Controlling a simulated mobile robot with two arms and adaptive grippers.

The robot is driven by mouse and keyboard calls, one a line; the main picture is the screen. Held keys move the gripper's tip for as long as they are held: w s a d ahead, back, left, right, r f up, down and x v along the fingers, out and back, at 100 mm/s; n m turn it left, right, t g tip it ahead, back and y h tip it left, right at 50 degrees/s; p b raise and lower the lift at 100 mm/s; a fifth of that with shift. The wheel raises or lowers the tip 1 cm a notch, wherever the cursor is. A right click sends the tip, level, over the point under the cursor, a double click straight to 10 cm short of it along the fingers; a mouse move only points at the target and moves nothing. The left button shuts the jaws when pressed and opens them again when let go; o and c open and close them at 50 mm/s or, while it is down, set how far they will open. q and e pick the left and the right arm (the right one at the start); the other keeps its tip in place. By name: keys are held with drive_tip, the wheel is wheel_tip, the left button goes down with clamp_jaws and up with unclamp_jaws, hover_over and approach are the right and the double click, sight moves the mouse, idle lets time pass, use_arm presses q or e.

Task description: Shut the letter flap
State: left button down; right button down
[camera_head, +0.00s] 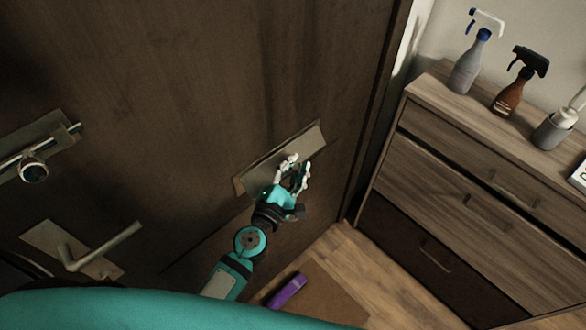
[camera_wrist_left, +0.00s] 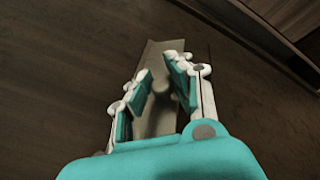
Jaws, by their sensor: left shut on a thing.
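The letter flap (camera_head: 310,140) is a long, grey-beige metal piece on the dark wooden door, slanting up to the right in the head view. Its near face seems to stand out from the door, but I cannot tell by how much. In the left wrist view, the flap (camera_wrist_left: 155,50) shows between and beyond the fingers of my left gripper (camera_wrist_left: 158,72). The exact contact is hidden. My right gripper is not in view.
A door handle (camera_head: 95,255) and a lock plate (camera_head: 40,145) are on the door at left. A wooden drawer cabinet (camera_head: 440,180) with spray bottles (camera_head: 470,65) stands at right. A purple object (camera_head: 288,291) lies on a brown mat (camera_head: 325,300) below.

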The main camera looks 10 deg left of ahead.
sight(286, 173)
use_arm(q)
drive_tip(key=shift+f+b, duration=0.15)
drive_tip(key=shift+b, duration=0.25)
drive_tip(key=m+b, duration=0.2)
drive_tip(key=b, duration=0.1)
drive_tip(key=a+f+m+t+b, duration=0.1)
drive_tip(key=b, duration=0.1)
drive_tip(key=w+f+m+t+h+b, duration=0.1)
drive_tip(key=m+b, duration=0.1)
drive_tip(key=b, duration=0.1)
drive_tip(key=shift+a+m+b, duration=0.15)
drive_tip(key=shift+m+b, duration=0.15)
drive_tip(key=shift+b, duration=0.05)
drive_tip(key=shift+w+a+m+h+b, duration=0.2)
drive_tip(key=shift+m+h+b, duration=0.3)
drive_tip(key=shift+m+b, duration=0.45)
drive_tip(key=shift+a+r+m+t+b, duration=0.1)
drive_tip(key=shift+a+m+t+b, duration=0.15)
drive_tip(key=shift+m, duration=0.2)
drive_tip(key=c, duration=1.2)
unclamp_jaws()
drive_tip(key=shift+o, duration=0.3)
drive_tip(key=shift+f, duration=0.2)
